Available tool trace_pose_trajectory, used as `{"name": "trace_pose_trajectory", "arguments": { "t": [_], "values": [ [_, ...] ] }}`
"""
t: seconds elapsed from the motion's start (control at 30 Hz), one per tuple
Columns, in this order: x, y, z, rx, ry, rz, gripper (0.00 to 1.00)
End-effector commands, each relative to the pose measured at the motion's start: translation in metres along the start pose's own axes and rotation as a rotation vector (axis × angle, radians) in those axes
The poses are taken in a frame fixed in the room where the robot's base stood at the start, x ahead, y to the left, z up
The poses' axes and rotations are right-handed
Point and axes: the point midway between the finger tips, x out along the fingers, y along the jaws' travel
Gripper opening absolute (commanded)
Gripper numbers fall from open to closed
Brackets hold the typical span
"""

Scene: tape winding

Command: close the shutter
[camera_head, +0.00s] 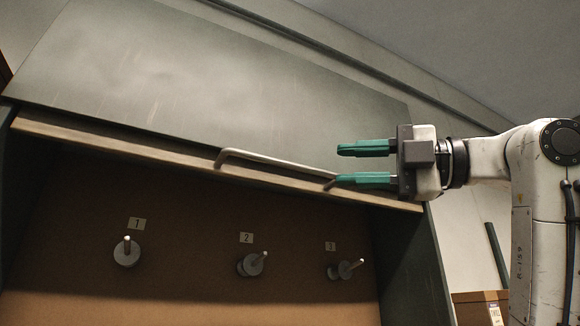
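The shutter (200,75) is a dark grey panel, raised above the open front of a cabinet. A pale bar handle (275,160) runs along its lower edge, just above a wooden strip (110,145). My gripper (340,165) is at the right end of the handle, with its two green fingers pointing left and spread apart. The lower finger overlaps the handle's right end in the picture; I cannot tell whether they touch. Nothing shows between the fingers.
Inside the open cabinet are three round pegs on the back wall, labelled 1 (126,252), 2 (252,264) and 3 (343,270). The cabinet's right side wall (412,265) is dark. A cardboard box (472,308) stands at the lower right, near my arm.

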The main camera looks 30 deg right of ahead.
Motion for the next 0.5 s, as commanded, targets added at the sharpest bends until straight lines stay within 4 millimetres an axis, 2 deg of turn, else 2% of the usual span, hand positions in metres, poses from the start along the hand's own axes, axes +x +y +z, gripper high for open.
{"name": "trace_pose_trajectory", "arguments": {
  "t": [0.3, 0.5],
  "values": [
    [0.058, 0.002, 0.0, 0.006, 0.004, -0.002, 0.36],
    [0.085, 0.001, 0.001, 0.005, 0.001, -0.001, 0.36]
  ]
}}
